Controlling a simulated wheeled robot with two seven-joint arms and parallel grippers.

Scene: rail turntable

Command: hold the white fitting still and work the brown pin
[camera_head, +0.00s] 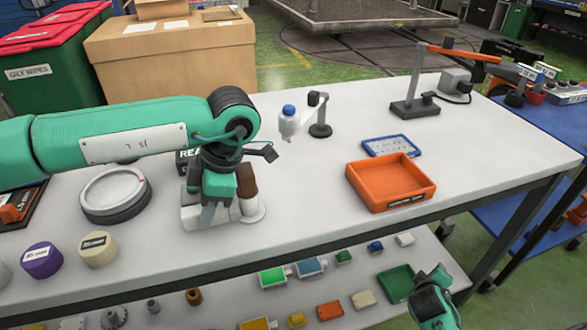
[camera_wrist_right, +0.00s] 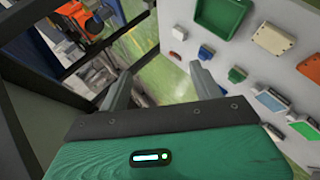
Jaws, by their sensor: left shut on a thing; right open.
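The white fitting (camera_head: 190,216) stands on the grey-white bench, left of the bench's middle. The brown pin (camera_head: 246,180) stands upright at its right side, above a round white part. My left gripper (camera_head: 208,213) comes down over the fitting from above and is shut on its body, left of the pin. Its fingers and wrist hide part of the fitting, so the exact contact is hard to see. My right gripper (camera_wrist_right: 160,75) is open and empty, with both fingers spread in the right wrist view. Part of my right arm shows low at the right in the head view, away from the fitting.
An orange tray (camera_head: 391,186), a blue-framed panel (camera_head: 390,146) and a small stand with a blue-capped bottle (camera_head: 288,122) are to the right. A round dial-like disc (camera_head: 114,193) is to the left. Several small parts lie on the lower shelf (camera_head: 235,290). The bench in front of the fitting is clear.

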